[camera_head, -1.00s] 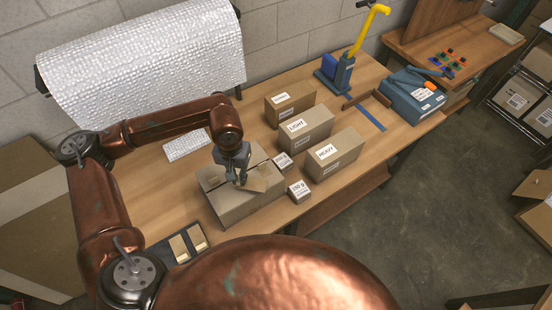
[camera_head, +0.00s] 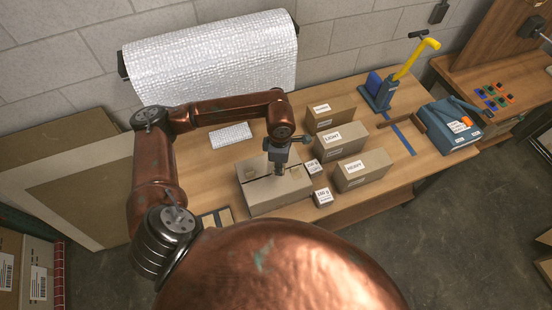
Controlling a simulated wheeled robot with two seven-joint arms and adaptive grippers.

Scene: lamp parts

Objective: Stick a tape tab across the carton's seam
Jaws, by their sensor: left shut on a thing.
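The brown cardboard carton (camera_head: 265,198) stands on the workbench with its top flaps down. My left gripper (camera_head: 280,171) points down at the carton's top, near the seam. It is shut on a tape tab, which is mostly hidden under the fingers here; I cannot tell whether the tab touches the carton. A dark tray (camera_head: 206,221) with tan tabs lies at the bench's front left, partly behind my arm. My right gripper is out of view.
Small boxes marked 150 g (camera_head: 322,197) and another (camera_head: 313,167) sit right of the carton. The LIGHT box (camera_head: 341,140), HEAVY box (camera_head: 361,171) and a third box (camera_head: 330,114) stand beyond. Bubble wrap (camera_head: 215,75) hangs behind; a bubble sheet (camera_head: 231,135) lies on the bench.

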